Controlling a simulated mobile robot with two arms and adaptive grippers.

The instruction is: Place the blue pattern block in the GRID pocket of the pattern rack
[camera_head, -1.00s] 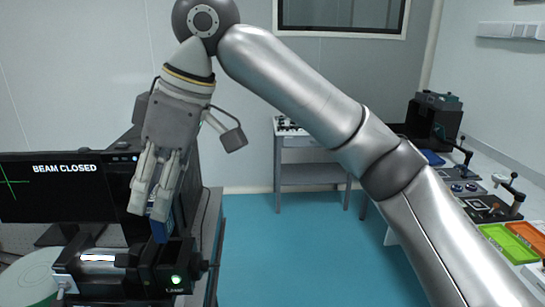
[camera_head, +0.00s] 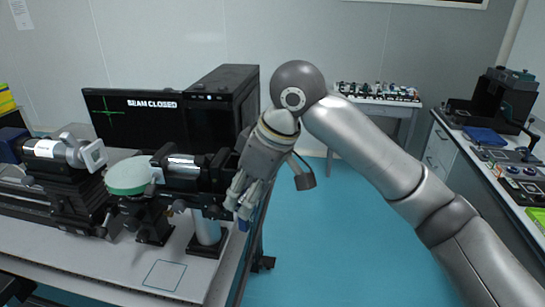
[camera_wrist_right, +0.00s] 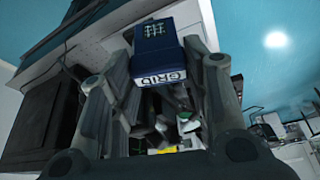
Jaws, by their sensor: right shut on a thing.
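The blue pattern block (camera_wrist_right: 158,50) is between the fingers of my right gripper (camera_head: 238,207). In the right wrist view it shows a white grid mark on one face and the label GRID on another. I cannot make out the pattern rack in either view. My left gripper is not in view.
Black optical mounts, a green round disc (camera_head: 130,175) and a post on a black base (camera_head: 208,240) stand close left of the gripper. A monitor (camera_head: 133,118) reads BEAM CLOSED. Blue floor is clear to the right, before a side bench (camera_head: 445,150) with equipment.

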